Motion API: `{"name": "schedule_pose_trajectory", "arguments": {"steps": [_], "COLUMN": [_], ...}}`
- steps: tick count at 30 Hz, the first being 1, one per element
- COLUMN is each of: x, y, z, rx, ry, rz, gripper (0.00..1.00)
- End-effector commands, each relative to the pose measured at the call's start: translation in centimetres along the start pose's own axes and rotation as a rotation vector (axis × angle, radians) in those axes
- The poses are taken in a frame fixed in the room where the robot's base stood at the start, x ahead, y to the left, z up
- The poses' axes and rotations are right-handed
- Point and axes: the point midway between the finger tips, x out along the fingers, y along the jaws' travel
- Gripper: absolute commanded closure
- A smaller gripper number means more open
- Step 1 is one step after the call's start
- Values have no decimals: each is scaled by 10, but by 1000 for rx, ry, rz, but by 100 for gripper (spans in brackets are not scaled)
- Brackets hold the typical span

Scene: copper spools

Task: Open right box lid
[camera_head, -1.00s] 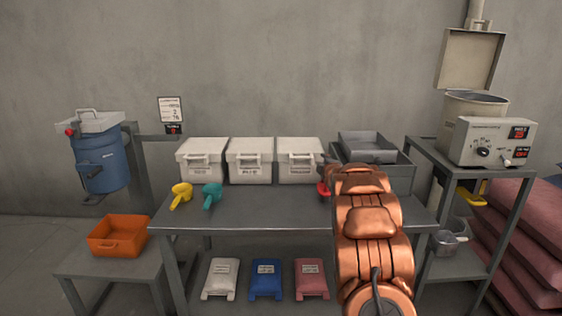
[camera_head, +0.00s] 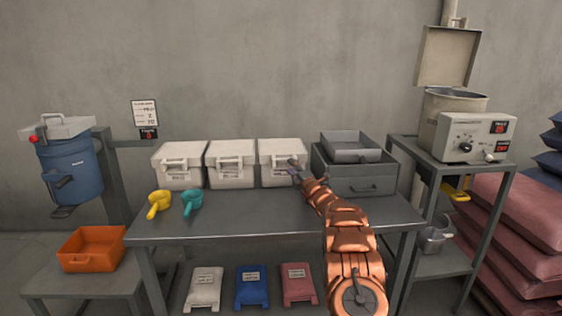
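Three white lidded boxes stand in a row at the back of the grey table. The right box (camera_head: 271,174) has its lid (camera_head: 282,147) down, with a handle on its front. The middle box (camera_head: 231,176) and left box (camera_head: 179,178) are also shut. My gripper (camera_head: 294,166) is at the front of the right box, close to its handle, and covers part of it. Whether it touches the handle cannot be told. The fingers are small and dark here, and their opening is unclear.
A grey drawer unit with a tray (camera_head: 358,176) stands right of the boxes. A yellow scoop (camera_head: 158,203) and a teal scoop (camera_head: 192,202) lie at the table's left. A side stand holds a metal pot (camera_head: 452,103).

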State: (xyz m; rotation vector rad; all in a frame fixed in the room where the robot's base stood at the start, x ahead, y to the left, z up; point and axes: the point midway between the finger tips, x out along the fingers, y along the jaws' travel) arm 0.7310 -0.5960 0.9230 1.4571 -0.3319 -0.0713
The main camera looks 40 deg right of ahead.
Motion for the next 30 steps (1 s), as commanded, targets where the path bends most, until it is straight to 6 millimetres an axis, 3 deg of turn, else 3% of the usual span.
{"name": "schedule_pose_trajectory", "arguments": {"steps": [30], "x": [60], "y": [3], "z": [-6], "rx": [6], "ry": [10], "rz": [6], "gripper": [61]}}
